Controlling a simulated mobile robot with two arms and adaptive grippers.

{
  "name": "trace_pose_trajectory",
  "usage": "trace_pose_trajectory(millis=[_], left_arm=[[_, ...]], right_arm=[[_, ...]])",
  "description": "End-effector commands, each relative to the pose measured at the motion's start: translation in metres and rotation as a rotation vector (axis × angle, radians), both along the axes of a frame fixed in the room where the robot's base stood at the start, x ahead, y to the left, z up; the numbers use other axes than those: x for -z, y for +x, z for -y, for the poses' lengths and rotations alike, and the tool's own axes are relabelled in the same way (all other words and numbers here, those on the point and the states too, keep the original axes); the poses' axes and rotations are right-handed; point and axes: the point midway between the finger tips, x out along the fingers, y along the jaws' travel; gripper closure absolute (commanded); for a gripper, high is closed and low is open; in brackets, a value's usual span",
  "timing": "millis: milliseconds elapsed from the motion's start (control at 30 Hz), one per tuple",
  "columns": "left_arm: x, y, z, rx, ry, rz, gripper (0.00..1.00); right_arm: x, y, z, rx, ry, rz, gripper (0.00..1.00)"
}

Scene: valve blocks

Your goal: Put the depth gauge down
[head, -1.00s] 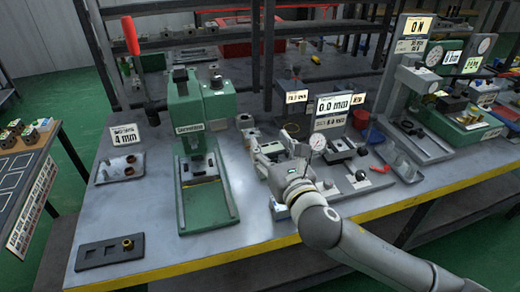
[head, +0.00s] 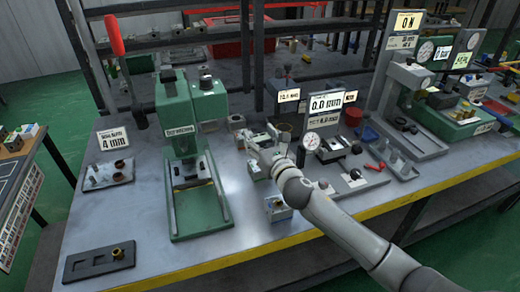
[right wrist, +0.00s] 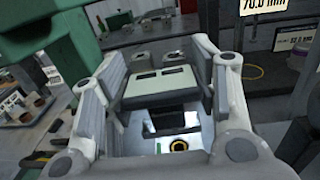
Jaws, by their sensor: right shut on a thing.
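My right gripper (head: 264,152) is over the middle of the bench, its arm coming in from the lower right. In the right wrist view, its two fingers are shut on a pale box-shaped body with two dark slots (right wrist: 160,86), which I take to be the depth gauge. Dark parts show below it. Whether it touches the bench is unclear. A small whitish valve block (head: 278,207) stands nearer the bench's front edge. My left gripper is not in view.
A green press (head: 182,130) stands to the left. A dark tray (head: 99,262) with a brass part lies at the front left. A dial stand with a 0.0 mm display (head: 326,106) is close on the right. Bare bench (head: 150,215) lies around the press.

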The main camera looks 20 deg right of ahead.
Motion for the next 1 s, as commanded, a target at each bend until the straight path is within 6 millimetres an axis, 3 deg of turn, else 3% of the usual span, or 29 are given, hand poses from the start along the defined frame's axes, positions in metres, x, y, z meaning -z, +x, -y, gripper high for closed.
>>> trace_pose_trajectory(millis=[333, 900, 933, 1000], left_arm=[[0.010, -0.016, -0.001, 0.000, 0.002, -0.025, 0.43], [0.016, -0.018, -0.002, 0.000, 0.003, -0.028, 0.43], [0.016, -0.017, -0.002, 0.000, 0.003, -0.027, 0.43], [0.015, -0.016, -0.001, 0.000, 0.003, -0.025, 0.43]], right_arm=[[0.038, 0.007, 0.001, 0.000, 0.003, -0.003, 0.78], [0.048, 0.007, 0.001, -0.001, -0.001, 0.000, 0.78], [0.047, 0.007, 0.001, -0.001, -0.001, -0.001, 0.43], [0.047, 0.007, 0.001, -0.001, -0.001, -0.001, 0.34]])
